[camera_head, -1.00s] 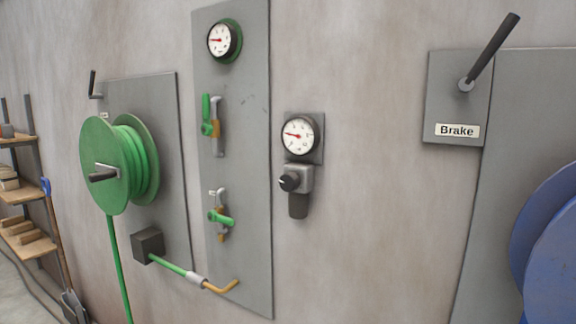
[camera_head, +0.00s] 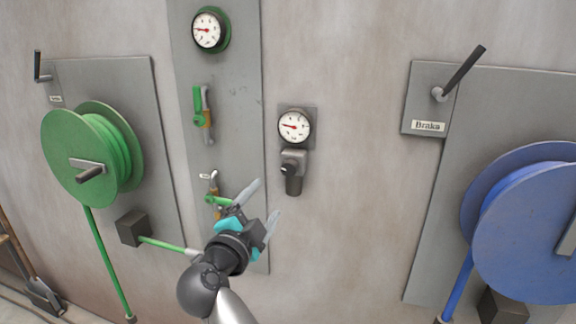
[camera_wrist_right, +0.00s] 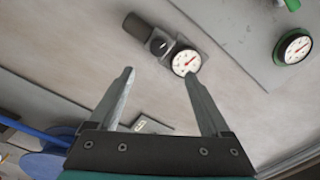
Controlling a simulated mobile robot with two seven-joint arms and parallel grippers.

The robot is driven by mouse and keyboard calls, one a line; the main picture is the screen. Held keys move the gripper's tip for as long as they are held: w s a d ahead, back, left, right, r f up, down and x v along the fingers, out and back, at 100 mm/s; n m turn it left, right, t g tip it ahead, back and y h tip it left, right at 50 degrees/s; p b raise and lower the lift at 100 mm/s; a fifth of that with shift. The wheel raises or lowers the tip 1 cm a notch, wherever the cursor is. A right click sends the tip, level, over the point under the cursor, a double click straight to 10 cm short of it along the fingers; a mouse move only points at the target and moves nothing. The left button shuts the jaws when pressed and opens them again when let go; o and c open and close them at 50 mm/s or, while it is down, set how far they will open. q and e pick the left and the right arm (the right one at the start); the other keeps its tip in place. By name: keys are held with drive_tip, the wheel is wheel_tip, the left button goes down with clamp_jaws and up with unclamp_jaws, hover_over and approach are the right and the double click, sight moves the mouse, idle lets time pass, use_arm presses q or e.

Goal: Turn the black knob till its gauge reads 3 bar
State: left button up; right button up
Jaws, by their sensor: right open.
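In the right wrist view the knob (camera_wrist_right: 158,45) and gauge (camera_wrist_right: 186,62) show beyond the open fingers (camera_wrist_right: 158,82). My left gripper is not in view.
A grey panel to the left carries a green-rimmed gauge (camera_head: 210,30), a green-handled upper valve (camera_head: 200,108) and a lower valve (camera_head: 214,199) close behind my right gripper. A green hose reel (camera_head: 85,155) is at left, a blue reel (camera_head: 530,230) and brake lever (camera_head: 462,72) at right.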

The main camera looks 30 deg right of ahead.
sight(288, 171)
drive_tip(key=p+x, duration=0.1)
drive_tip(key=x, duration=1.2)
drive_tip(key=shift+w+d, duration=0.2)
drive_tip(key=shift+d, duration=0.15)
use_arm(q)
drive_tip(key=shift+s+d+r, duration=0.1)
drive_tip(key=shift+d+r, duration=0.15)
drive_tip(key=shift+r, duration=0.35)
use_arm(e)
drive_tip(key=shift+x, duration=0.8)
drive_tip(key=shift+c, duration=0.3)
clamp_jaws()
drive_tip(key=shift+f+m, duration=0.1)
drive_tip(key=shift+m, duration=0.2)
drive_tip(key=shift+a+m, duration=0.1)
drive_tip(key=shift+m, duration=1)
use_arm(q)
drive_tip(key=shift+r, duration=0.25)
use_arm(e)
drive_tip(key=shift+m, duration=1.5)
